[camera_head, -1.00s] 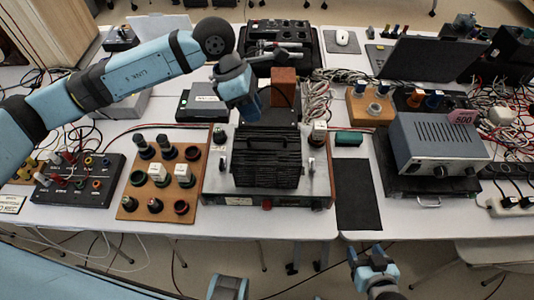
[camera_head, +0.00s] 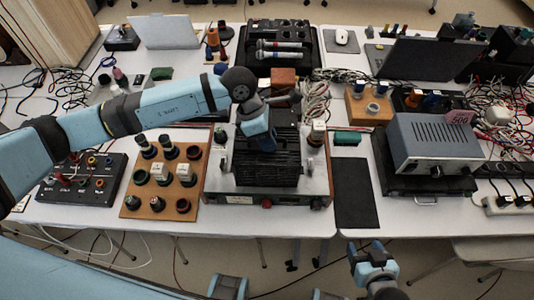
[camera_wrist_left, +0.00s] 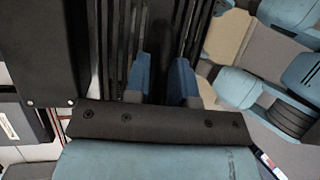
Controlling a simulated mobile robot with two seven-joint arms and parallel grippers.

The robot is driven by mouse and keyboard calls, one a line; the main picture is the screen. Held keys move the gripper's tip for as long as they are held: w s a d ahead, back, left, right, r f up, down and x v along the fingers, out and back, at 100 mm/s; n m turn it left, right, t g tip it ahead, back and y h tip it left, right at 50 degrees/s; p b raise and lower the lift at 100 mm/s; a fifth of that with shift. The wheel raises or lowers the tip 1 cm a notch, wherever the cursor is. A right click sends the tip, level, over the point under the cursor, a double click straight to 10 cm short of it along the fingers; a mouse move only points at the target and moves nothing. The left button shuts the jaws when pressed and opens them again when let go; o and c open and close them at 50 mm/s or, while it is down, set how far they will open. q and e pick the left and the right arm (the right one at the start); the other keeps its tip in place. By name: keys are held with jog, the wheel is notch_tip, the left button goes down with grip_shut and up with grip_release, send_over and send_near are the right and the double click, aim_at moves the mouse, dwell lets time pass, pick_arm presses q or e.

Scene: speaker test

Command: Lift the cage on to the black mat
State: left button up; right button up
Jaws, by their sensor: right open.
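The cage (camera_head: 256,172) is a black ribbed box on top of a grey instrument at the table's middle. The black mat (camera_head: 356,195) lies flat and bare on the table to its right. My left gripper (camera_head: 265,145) is at the cage's upper part and covers some of it. In the left wrist view its two blue fingers (camera_wrist_left: 160,82) stand apart, with the cage's dark ribs (camera_wrist_left: 165,35) between and beyond them; whether they touch the cage is hidden. My right gripper (camera_head: 366,250) is open and empty, in front of the table edge below the mat.
A wooden board with several knobs (camera_head: 130,204) stands left of the instrument (camera_head: 225,198). A grey power supply (camera_head: 435,142) stands right of the mat. A green box (camera_head: 347,138) and cables (camera_head: 318,95) lie behind the mat.

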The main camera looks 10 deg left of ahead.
pick_arm(q)
grip_shut()
jog(key=shift+r, duration=0.15)
notch_tip(320, 180, up, 20)
jog(key=b, duration=0.2)
dwell(0.3)
jog(key=shift+b, duration=0.3)
